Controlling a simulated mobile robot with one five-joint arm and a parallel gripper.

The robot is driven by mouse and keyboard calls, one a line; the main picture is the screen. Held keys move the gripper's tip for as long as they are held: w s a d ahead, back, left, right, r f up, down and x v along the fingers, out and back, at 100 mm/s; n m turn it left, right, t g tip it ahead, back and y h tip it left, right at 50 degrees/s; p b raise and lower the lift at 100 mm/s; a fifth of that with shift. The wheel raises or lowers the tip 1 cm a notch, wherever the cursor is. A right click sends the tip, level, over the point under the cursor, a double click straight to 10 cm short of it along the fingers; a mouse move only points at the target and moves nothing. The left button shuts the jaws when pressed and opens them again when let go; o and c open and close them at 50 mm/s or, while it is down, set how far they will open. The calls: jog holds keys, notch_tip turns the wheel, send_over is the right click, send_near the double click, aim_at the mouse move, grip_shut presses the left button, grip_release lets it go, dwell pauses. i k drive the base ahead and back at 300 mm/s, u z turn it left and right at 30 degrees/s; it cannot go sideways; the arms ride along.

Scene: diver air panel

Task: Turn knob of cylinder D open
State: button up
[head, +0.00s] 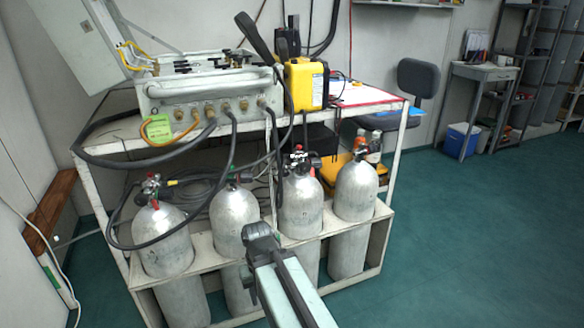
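Several grey gas cylinders stand in a row in the white rack (230,318), each with a valve on top. No letters are readable on them, so I cannot tell by label which is cylinder D. The rightmost cylinder (356,192) has a valve with a dark knob (370,153) and red parts. The cylinder to its left (301,205) has a valve with a red part and a dark knob (315,161). My gripper (261,236) is in front of the rack, near the two middle cylinders and below valve height. Its fingers are too small and dark to read.
An air panel box (205,95) with hoses stands on the bench above the cylinders, beside a yellow device (306,84). Black hoses (232,150) hang across the left valves. The green floor (470,240) on the right is clear.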

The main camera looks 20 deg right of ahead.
aim_at(316, 162)
jog(key=u, duration=2.8)
jog(key=k, duration=1.95)
jog(key=z, duration=2.25)
jog(key=i, duration=0.5)
jog(key=u, duration=0.35)
